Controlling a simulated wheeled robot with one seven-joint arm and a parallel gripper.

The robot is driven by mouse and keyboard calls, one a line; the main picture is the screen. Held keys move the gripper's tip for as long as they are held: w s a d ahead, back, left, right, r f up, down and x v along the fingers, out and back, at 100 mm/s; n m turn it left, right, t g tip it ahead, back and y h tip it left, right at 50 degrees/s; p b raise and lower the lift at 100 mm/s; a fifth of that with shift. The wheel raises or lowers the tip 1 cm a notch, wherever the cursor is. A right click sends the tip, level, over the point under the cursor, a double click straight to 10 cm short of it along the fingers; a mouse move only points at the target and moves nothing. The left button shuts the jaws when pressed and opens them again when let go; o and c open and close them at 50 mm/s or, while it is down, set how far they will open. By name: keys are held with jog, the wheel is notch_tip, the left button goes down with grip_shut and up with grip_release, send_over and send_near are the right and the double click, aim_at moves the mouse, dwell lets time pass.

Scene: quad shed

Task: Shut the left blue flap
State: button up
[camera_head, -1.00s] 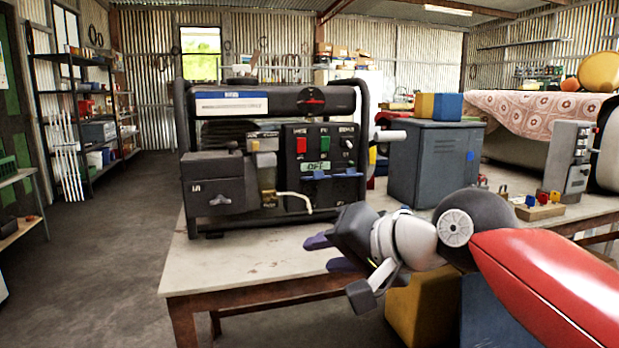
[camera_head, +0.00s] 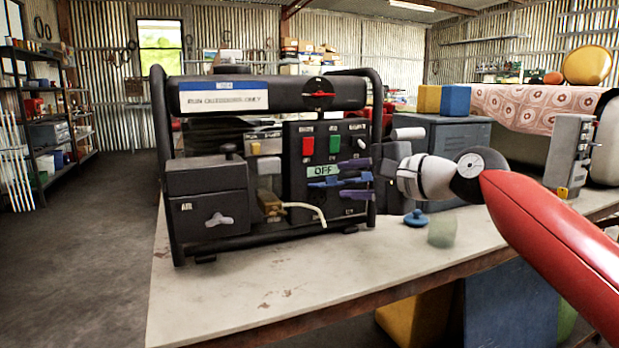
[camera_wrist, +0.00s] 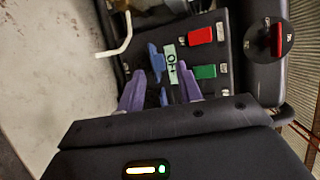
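The left blue flap (camera_head: 325,182) is on the black control panel (camera_head: 299,165) of a generator, just under the OFF label. It seems to stick out from the panel; its exact angle is unclear. In the wrist view this flap (camera_wrist: 155,60) is just ahead of the fingertips. A second blue flap (camera_wrist: 163,97) shows between the fingers, and as the right flap in the head view (camera_head: 359,179). My gripper (camera_head: 342,180) has purple fingers, spread apart in front of the panel's right part. The open fingers also show in the wrist view (camera_wrist: 161,70); contact cannot be told.
The generator's black tube frame (camera_head: 160,170) surrounds the panel. A pale cable (camera_head: 308,210) curves out below the flaps. Red (camera_head: 308,145) and green (camera_head: 335,144) switches sit above. A blue knob-like piece (camera_head: 416,218) and a greenish block (camera_head: 441,233) are on the bench (camera_head: 250,300) at right.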

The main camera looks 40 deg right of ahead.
aim_at(333, 180)
jog(key=x, duration=0.7)
jog(key=shift+p, duration=0.35)
grip_shut()
